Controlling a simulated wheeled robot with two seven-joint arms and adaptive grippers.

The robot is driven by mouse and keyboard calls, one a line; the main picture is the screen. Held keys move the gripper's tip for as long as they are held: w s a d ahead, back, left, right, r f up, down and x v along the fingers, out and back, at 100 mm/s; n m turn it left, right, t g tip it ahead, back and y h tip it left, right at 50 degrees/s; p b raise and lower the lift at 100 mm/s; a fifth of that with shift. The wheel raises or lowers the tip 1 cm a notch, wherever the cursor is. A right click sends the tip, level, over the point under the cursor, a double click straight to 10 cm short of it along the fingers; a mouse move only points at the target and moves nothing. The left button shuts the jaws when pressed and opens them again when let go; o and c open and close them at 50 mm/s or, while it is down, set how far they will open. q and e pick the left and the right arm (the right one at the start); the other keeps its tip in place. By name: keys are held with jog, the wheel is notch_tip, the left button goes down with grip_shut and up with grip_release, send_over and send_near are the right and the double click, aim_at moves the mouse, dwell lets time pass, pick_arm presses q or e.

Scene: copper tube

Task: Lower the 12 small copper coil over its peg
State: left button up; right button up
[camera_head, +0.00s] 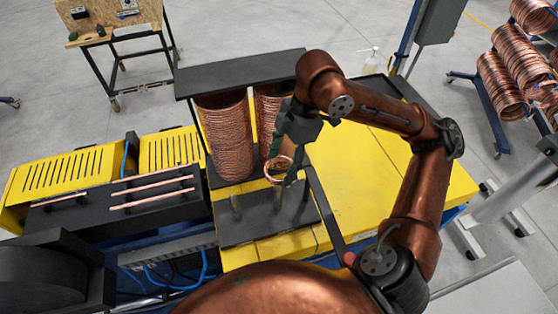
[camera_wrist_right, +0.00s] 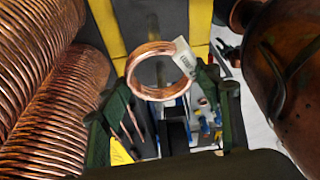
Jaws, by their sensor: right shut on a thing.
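A small copper coil (camera_head: 271,179) hangs at the fingers of my right gripper (camera_head: 288,166), above the black plate (camera_head: 262,226) in front of the tall coil stacks. In the right wrist view the coil (camera_wrist_right: 160,97) is an upright-looking ring with a white tag (camera_wrist_right: 186,58), beyond the two dark fingers. My right gripper is shut on it, though the exact contact is hard to see. A short peg (camera_head: 236,204) stands on the plate, below and left of the coil. Another slim upright (camera_head: 279,200) shows under the coil. My left gripper is not in view.
Two tall copper coil stacks (camera_head: 225,140) stand under a dark shelf (camera_head: 240,73), close behind and left of the gripper. They also show in the right wrist view (camera_wrist_right: 60,110). A yellow tabletop (camera_head: 350,185) to the right is mostly clear. Copper rods (camera_head: 152,198) lie on the machine at left.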

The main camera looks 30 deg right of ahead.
jog(key=shift+w+a+f+b, duration=0.2)
jog(key=shift+f+b, duration=0.4)
jog(key=shift+w+a+f+b, duration=0.15)
jog(key=shift+w+f+b, duration=0.05)
jog(key=shift+f+b, duration=0.4)
jog(key=shift+s+d+f+b, duration=0.1)
jog(key=shift+s+f+b, duration=0.05)
jog(key=shift+f+b, duration=0.4)
jog(key=shift+s+d+f+b, duration=0.1)
jog(key=shift+f+b, duration=0.3)
jog(key=shift+b, duration=0.2)
jog(key=shift+d+x, duration=0.2)
jog(key=shift+x, duration=0.85)
pick_arm(q)
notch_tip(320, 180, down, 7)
jog(key=b, duration=0.1)
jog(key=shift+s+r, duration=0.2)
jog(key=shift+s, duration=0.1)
pick_arm(e)
notch_tip(320, 180, down, 4)
jog(key=o, duration=1.3)
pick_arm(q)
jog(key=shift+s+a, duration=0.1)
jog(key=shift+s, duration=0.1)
pick_arm(e)
jog(key=shift+r, duration=0.1)
